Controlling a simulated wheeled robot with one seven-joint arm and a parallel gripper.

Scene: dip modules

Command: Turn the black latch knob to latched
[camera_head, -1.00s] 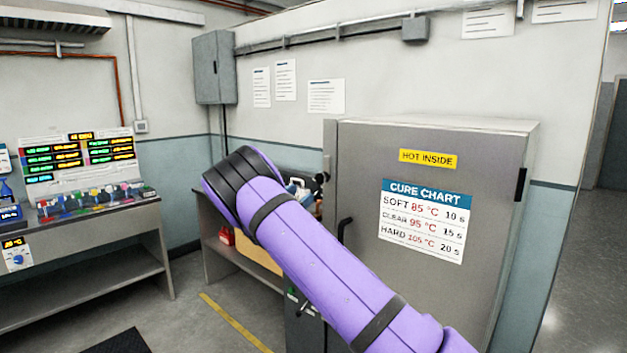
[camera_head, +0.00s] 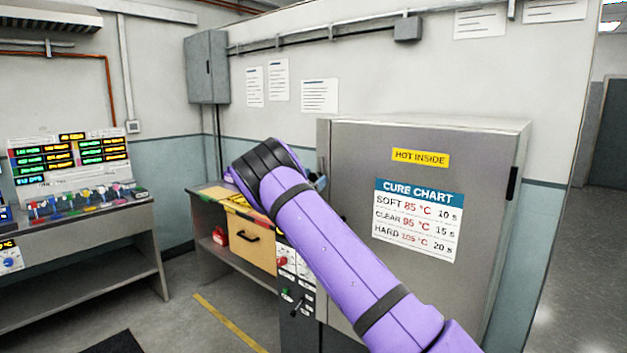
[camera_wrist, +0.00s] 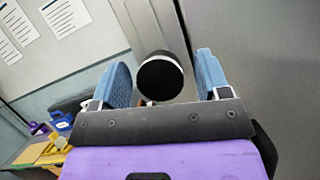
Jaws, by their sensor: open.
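The black latch knob (camera_wrist: 160,78) shows in the wrist view as a round black end with a pale rim. It lies between the two blue fingers of my gripper (camera_wrist: 160,80). The fingers stand apart, with a gap on each side of the knob. In the head view my purple arm hides the knob, and only a bit of a blue finger (camera_head: 320,183) shows beside the grey cabinet (camera_head: 345,150). The cabinet carries a yellow HOT INSIDE label and a CURE CHART. The knob's turned position cannot be told.
A bench with a wooden drawer front (camera_head: 250,240) stands left of the cabinet. A control panel (camera_head: 292,270) with knobs is below my arm. Another bench (camera_head: 90,225) with coloured items stands at the far left. Open floor (camera_head: 190,330) lies between.

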